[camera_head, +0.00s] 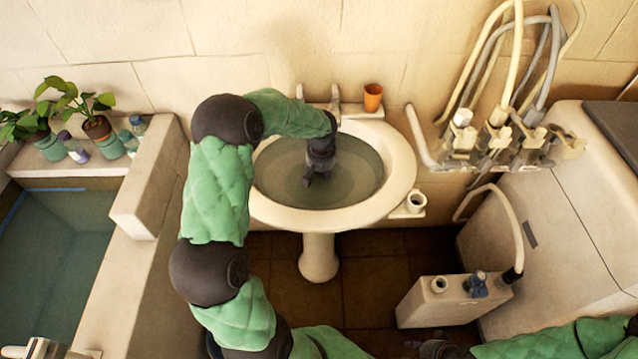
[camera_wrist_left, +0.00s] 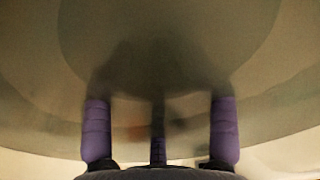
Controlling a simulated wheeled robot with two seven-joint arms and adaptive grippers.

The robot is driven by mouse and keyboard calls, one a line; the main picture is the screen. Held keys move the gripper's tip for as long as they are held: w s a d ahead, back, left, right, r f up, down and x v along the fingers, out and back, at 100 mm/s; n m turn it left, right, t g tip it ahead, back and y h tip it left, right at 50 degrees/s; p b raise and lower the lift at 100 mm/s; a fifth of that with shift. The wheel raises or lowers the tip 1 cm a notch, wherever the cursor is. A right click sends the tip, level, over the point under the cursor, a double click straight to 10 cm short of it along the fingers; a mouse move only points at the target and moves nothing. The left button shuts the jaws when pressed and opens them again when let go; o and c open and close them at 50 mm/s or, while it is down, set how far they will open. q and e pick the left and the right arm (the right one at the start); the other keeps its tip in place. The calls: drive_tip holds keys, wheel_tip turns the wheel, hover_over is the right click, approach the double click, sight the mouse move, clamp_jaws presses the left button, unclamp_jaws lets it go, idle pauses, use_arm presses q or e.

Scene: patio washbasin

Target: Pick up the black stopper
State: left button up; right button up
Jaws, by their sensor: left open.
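My left gripper (camera_head: 309,181) reaches down over the water in the white washbasin (camera_head: 262,205). In the left wrist view, its purple fingers (camera_wrist_left: 160,104) are spread apart with nothing held between them. They point into murky grey-green water, and I cannot tell whether the tips are under the surface. A dark, blurred patch shows in the water ahead of the fingers; it may be shadow or reflection. My right gripper (camera_head: 440,348) is partly in view at the bottom edge, small and dark, away from the basin.
An orange cup (camera_head: 372,97) stands on the basin's back right rim, near the taps (camera_head: 335,95). A small holder (camera_head: 415,202) sits at the basin's right. Hoses and valves (camera_head: 498,140) hang on the right wall. Potted plants (camera_head: 97,127) stand on the left ledge.

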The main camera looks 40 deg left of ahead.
use_arm(q)
drive_tip(key=shift+c, duration=0.3)
drive_tip(key=shift+f, duration=0.1)
clamp_jaws()
